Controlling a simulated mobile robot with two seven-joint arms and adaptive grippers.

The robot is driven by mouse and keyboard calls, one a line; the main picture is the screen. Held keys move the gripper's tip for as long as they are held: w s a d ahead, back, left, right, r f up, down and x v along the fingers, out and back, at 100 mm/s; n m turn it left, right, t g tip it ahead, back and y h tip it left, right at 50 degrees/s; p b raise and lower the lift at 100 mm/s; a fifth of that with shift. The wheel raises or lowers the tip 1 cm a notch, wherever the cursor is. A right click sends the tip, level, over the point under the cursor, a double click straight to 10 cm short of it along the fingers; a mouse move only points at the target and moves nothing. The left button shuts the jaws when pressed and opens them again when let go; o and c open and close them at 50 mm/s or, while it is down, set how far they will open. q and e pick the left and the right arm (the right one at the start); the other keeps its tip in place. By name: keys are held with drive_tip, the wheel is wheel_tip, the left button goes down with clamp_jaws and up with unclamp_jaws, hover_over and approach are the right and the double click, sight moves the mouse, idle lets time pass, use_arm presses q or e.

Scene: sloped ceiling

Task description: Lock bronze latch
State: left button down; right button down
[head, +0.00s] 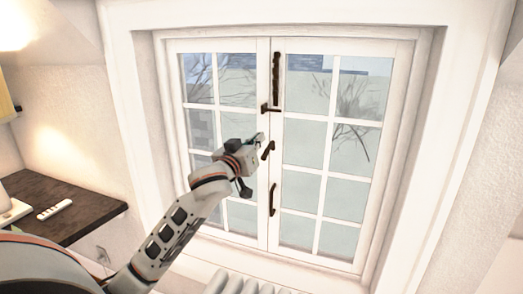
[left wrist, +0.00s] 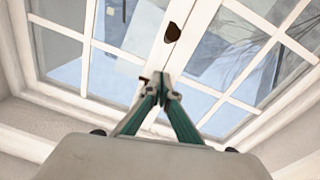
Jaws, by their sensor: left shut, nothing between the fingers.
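Dark bronze hardware runs down the meeting edge of the two window sashes in the head view. It has a long upper bar (head: 276,78), a latch handle (head: 270,108) pointing sideways, a tilted latch handle (head: 268,150) below it, and a lower curved pull (head: 273,200). I cannot tell which piece is the bronze latch of the task. My left gripper (head: 261,138) is shut and empty, close to the tilted handle; contact is unclear. In the left wrist view its fingertips (left wrist: 160,82) meet near the window frame, below a dark bronze piece (left wrist: 172,32). My right gripper is out of view.
The white paned window (head: 325,150) appears closed in a deep recess. A white radiator (head: 245,283) stands below it. A dark wooden desk (head: 95,208) with a white power strip (head: 54,209) is at the left.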

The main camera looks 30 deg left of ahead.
sight(262, 157)
use_arm(q)
drive_tip(key=f, duration=0.2)
drive_tip(key=w+f, duration=0.1)
drive_tip(key=shift+d+f, duration=0.25)
drive_tip(key=shift+f, duration=0.15)
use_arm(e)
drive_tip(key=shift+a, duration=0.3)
use_arm(q)
drive_tip(key=shift+f+b, duration=0.1)
drive_tip(key=shift+b, duration=0.25)
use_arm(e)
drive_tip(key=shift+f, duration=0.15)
